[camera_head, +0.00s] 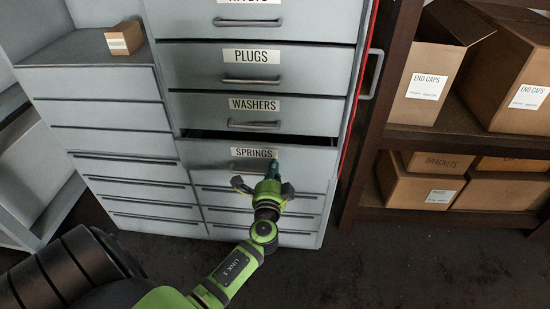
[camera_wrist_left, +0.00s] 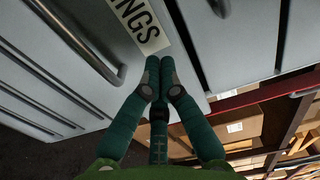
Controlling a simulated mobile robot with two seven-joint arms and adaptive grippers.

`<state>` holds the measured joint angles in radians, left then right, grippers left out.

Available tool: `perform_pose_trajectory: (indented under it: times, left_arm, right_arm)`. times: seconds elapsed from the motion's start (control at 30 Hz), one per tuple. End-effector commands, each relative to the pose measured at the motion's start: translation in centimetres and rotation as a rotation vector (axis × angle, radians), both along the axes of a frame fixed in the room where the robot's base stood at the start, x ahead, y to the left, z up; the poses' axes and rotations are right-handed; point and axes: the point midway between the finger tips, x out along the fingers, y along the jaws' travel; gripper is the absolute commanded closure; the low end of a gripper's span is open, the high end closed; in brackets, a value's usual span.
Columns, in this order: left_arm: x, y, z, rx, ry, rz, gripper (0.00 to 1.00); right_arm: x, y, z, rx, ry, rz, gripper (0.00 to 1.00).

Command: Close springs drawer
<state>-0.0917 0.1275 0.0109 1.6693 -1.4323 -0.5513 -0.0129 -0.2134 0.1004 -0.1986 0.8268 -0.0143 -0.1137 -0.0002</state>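The springs drawer (camera_head: 210,155) is a grey drawer front with a white SPRINGS label (camera_head: 254,153). It stands out a little from the cabinet, with a dark gap above its top edge. In the left wrist view its label (camera_wrist_left: 142,27) and bar handle (camera_wrist_left: 80,42) show. My left gripper (camera_head: 270,172) is in front of the drawer, right of its handle and just below the label. Its green fingers (camera_wrist_left: 157,68) are together at the tips with nothing between them. I cannot tell whether they touch the drawer front. My right gripper is in neither view.
The washers drawer (camera_head: 300,115) and plugs drawer (camera_head: 310,68) above are shut. A small cardboard box (camera_head: 124,38) sits on the lower cabinet at left. A dark shelf (camera_head: 420,135) with cardboard boxes stands at right. The dark floor in front is clear.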

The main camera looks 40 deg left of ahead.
Motion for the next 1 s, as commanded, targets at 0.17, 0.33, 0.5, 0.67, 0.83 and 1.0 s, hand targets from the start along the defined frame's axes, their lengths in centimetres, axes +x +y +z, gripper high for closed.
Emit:
perform_pose_trajectory:
  times: [0.17,0.33,0.5,0.67,0.83,1.0]
  left_arm:
    - [2.2,1.3,0.0,0.001,-0.001,0.001,1.00]
    - [2.9,1.8,0.0,0.001,0.001,0.001,1.00]
    - [3.0,1.9,-0.1,-0.001,0.001,0.000,1.00]
    - [3.0,1.9,-0.1,-0.001,0.001,0.000,1.00]
    - [4.3,2.7,-0.3,0.001,-0.003,0.002,1.00]
    - [6.4,3.9,-0.3,0.001,-0.003,0.001,1.00]
  right_arm:
    - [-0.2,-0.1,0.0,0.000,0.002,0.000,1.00]
    - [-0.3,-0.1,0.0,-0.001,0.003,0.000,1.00]
    - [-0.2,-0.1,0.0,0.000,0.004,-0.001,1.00]
    - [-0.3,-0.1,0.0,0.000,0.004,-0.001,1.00]
    - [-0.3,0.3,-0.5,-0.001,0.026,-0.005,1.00]
    - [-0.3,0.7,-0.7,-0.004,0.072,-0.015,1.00]
